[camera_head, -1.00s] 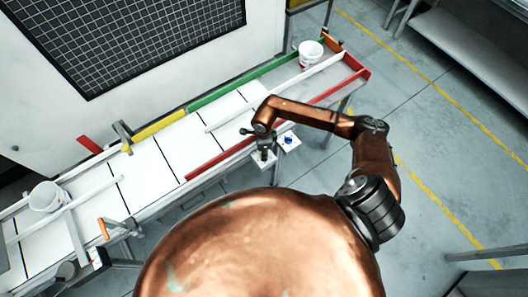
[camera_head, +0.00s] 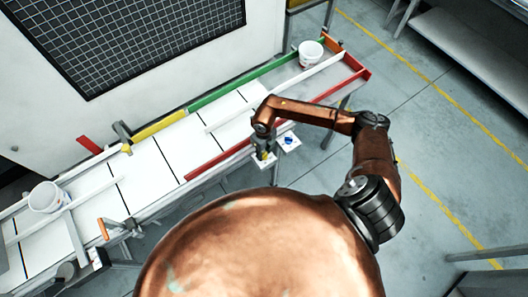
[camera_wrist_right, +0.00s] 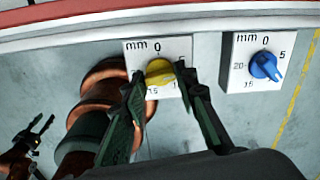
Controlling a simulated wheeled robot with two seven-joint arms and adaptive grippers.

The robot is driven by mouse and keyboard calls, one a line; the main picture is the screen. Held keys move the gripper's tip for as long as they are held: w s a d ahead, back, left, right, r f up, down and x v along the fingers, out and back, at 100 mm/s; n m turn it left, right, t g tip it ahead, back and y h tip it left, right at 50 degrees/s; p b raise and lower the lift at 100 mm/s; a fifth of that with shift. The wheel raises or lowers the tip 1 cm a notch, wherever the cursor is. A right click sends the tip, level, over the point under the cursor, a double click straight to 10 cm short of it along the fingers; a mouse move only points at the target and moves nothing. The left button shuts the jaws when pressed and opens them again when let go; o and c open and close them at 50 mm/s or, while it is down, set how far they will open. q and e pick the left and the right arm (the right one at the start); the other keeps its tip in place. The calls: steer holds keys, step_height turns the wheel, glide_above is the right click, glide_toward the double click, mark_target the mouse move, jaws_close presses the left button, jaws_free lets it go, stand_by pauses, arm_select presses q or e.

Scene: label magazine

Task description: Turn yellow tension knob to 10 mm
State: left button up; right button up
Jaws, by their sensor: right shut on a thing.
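The yellow knob (camera_wrist_right: 160,72) sits on a white scale plate (camera_wrist_right: 133,55) marked mm, with 0 at the top and 15 near the bottom. My right gripper (camera_wrist_right: 160,76) is shut on it, one dark finger on each side. The fingers hide the side numbers, and I cannot read the knob's exact setting. In the head view my right gripper (camera_head: 262,152) reaches down over the plate at the conveyor's near edge.
A blue knob (camera_wrist_right: 264,66) on a similar plate stands just right of the yellow one. The conveyor (camera_head: 150,165) has a red rail (camera_head: 218,160) along its near side, green and yellow rails behind, and white buckets (camera_head: 311,54) at both ends.

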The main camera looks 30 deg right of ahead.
mark_target(264, 154)
steer(key=m+p, duration=0.1)
steer(key=m, duration=0.4)
steer(key=shift+m, duration=0.3)
steer(key=m+p, duration=0.1)
steer(key=m, duration=0.4)
steer(key=shift+p, duration=0.35)
steer(key=shift+m, duration=0.3)
steer(key=o, duration=1.2)
steer(key=shift+c, duration=0.2)
step_height(264, 154, up, 12)
